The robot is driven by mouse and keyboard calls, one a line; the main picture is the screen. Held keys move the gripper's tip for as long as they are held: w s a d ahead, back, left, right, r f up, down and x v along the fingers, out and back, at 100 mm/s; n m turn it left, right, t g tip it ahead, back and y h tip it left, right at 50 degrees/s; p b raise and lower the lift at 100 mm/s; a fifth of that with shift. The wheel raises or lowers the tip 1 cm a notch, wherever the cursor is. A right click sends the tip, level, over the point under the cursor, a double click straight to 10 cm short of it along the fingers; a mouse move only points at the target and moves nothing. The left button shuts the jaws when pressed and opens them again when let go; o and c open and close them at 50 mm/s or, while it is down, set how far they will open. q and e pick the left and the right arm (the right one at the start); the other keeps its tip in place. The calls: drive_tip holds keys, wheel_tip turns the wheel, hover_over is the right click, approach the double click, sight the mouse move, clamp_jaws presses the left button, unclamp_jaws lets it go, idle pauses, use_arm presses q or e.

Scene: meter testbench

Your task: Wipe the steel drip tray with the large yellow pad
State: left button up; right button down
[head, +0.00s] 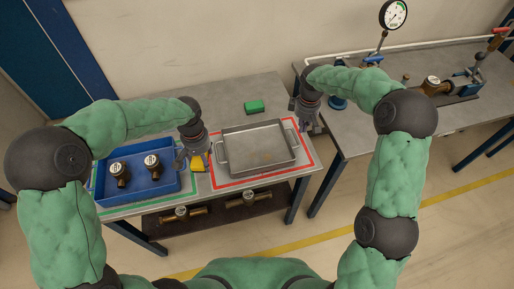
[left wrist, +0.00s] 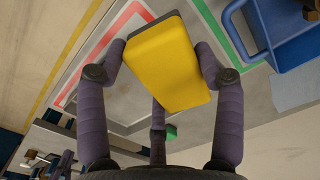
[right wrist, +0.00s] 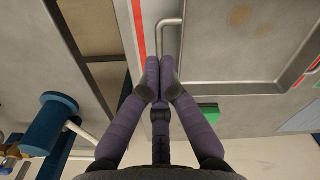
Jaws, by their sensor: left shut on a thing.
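The steel drip tray (head: 257,148) lies inside a red outline on the bench, with faint brown stains on its floor, which also show in the right wrist view (right wrist: 240,15). My left gripper (head: 193,160) is shut on the large yellow pad (left wrist: 168,62) and holds it left of the tray. The pad also shows in the head view (head: 198,163), partly hidden by the fingers. My right gripper (right wrist: 161,70) has its fingers closed around the tray's right-hand handle (right wrist: 160,38); the grip itself is partly hidden.
A blue crate (head: 141,192) with brass meters stands left of the tray inside a green outline. A small green pad (head: 254,106) lies behind the tray. More brass meters sit on the lower shelf (head: 215,212). A second bench (head: 372,118) with a gauge stands to the right.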

wheel_tip(320, 180, up, 10)
drive_tip(key=shift+f, duration=0.2)
drive_tip(key=shift+s+f, duration=0.1)
